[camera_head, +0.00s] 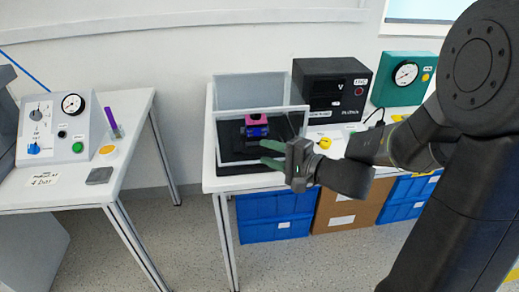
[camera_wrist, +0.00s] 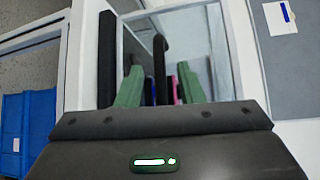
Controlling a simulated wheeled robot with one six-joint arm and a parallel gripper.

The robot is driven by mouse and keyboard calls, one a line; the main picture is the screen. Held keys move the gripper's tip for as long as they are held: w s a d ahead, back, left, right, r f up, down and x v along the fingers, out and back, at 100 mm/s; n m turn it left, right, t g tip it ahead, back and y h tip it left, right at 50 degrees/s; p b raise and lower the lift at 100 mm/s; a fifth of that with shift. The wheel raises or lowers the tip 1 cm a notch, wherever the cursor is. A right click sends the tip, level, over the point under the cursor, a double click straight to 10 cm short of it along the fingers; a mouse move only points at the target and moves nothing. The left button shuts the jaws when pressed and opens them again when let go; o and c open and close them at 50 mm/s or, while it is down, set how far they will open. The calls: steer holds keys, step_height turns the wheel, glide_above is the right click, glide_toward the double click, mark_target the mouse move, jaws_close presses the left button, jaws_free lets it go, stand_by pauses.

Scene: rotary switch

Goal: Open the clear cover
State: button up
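The clear cover (camera_head: 262,110) is a see-through box with pale edges on a black base (camera_head: 232,170), at the left end of the right-hand table. A pink and blue object (camera_head: 257,126) shows inside it. My gripper (camera_head: 268,154) is at the front of the cover, its green fingers pointing at it. In the wrist view the fingers (camera_wrist: 160,85) are apart, with clear panels and pale edges ahead. A dark upright bar (camera_wrist: 159,62) shows between them, and pink and blue behind. I cannot tell whether the fingers touch the cover.
A black box (camera_head: 330,88) and a green box with a dial (camera_head: 404,78) stand right of the cover. A yellow knob (camera_head: 324,143) sits near my gripper. A control panel (camera_head: 62,128) stands on the left table. Blue crates (camera_head: 275,215) are below.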

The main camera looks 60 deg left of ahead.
mark_target(262, 151)
steer(key=shift+x, duration=1.8)
jaws_close()
